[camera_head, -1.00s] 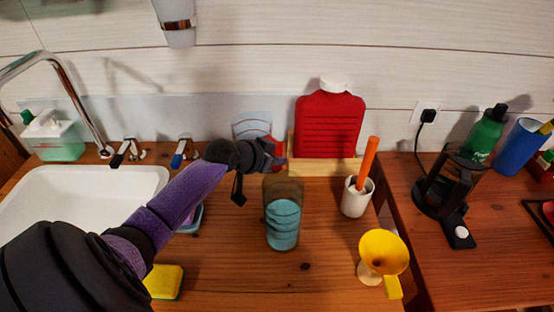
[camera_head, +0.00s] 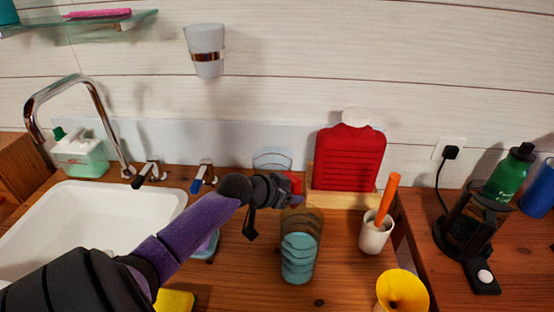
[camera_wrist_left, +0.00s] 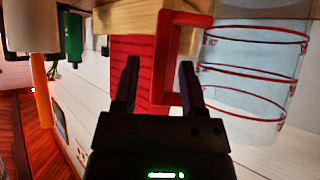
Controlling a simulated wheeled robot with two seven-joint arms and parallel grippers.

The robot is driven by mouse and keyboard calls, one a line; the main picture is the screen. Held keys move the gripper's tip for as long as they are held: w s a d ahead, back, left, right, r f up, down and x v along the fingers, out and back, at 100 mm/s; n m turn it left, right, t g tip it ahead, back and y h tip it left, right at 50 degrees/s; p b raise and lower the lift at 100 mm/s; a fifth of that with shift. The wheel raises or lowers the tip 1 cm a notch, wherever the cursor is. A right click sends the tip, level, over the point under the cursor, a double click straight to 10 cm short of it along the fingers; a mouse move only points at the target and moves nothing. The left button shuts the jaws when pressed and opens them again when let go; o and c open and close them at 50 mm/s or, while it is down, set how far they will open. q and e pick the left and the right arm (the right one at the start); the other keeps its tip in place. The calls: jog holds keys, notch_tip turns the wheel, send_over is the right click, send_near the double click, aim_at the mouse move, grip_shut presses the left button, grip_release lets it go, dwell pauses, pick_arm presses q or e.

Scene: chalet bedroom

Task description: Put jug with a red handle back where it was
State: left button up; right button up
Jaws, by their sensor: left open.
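The clear jug with red bands and a red handle (camera_wrist_left: 163,60) fills the right of the left wrist view. In the head view the jug (camera_head: 272,160) is mostly hidden behind my left gripper (camera_head: 287,190), near the wall at the back of the wooden counter. My left gripper (camera_wrist_left: 158,68) is open, and the upright red bar of the handle shows between its two fingers. I cannot tell whether either finger touches it. What the jug's base rests on is hidden. My right gripper is not in view.
A teal-and-brown glass (camera_head: 299,258) stands close in front of my left gripper. A red hot-water bottle (camera_head: 350,160) stands in a wooden holder (camera_head: 342,200) to the right. A white cup (camera_head: 375,235), a yellow funnel (camera_head: 402,292) and a sink (camera_head: 95,220) are nearby.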

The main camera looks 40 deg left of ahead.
pick_arm(q)
jog(key=p+v, duration=0.3)
jog(key=v, duration=0.7)
jog(key=shift+r, duration=0.2)
jog(key=shift+s, duration=0.15)
